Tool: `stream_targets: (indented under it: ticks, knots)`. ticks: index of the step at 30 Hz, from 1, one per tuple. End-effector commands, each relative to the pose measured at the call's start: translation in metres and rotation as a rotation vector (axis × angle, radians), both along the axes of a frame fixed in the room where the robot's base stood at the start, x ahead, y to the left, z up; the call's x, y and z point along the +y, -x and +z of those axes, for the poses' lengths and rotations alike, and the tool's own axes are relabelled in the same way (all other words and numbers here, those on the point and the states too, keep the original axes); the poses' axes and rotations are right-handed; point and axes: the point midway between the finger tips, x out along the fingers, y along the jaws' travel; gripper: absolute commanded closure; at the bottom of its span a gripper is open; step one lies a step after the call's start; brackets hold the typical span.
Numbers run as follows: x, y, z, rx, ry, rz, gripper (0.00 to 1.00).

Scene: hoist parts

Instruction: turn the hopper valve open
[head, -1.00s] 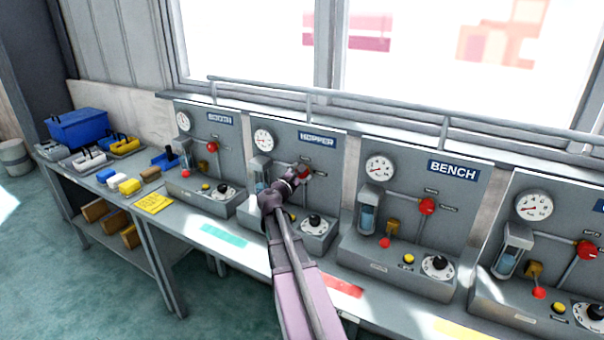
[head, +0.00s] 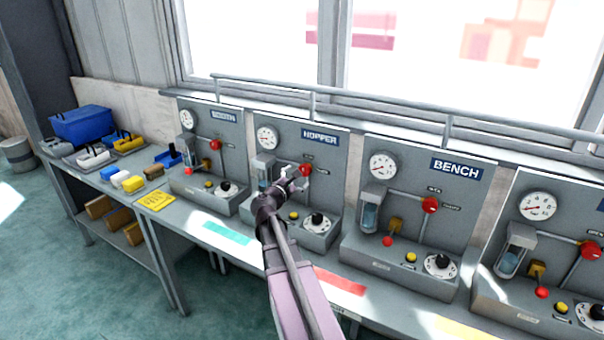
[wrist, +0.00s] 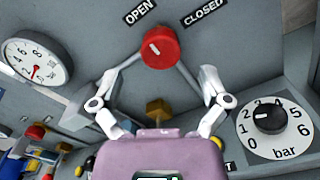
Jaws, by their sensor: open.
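The hopper valve is a round red knob (wrist: 160,47) with a short white mark, on the panel labelled HOPPER (head: 319,137). It also shows in the head view (head: 306,170). In the wrist view the white mark slants toward the upper left, the side of the OPEN label (wrist: 140,12); the CLOSED label (wrist: 204,12) is at the upper right. My gripper (wrist: 160,78) is open and empty, its two fingers spread apart below the knob in the picture. I see no contact with the knob.
A pressure gauge (wrist: 36,60), a black bar dial (wrist: 269,117) and a brass fitting (wrist: 158,108) surround the valve. Pipes run from the knob. Similar panels stand on both sides, including BENCH (head: 455,169). A rail (head: 400,112) runs behind; bins and blocks lie at left.

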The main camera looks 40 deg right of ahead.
Motion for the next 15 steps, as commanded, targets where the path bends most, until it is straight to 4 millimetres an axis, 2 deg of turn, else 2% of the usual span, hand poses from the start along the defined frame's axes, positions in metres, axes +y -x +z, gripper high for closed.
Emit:
stream_targets:
  ticks: [1, 7, 15]
  knots:
    - [0.010, 0.006, 0.000, 0.000, 0.000, 0.002, 0.04]
    - [0.040, 0.018, 0.000, 0.000, 0.000, 0.004, 0.04]
    - [0.064, 0.027, 0.000, 0.001, 0.001, 0.001, 0.04]
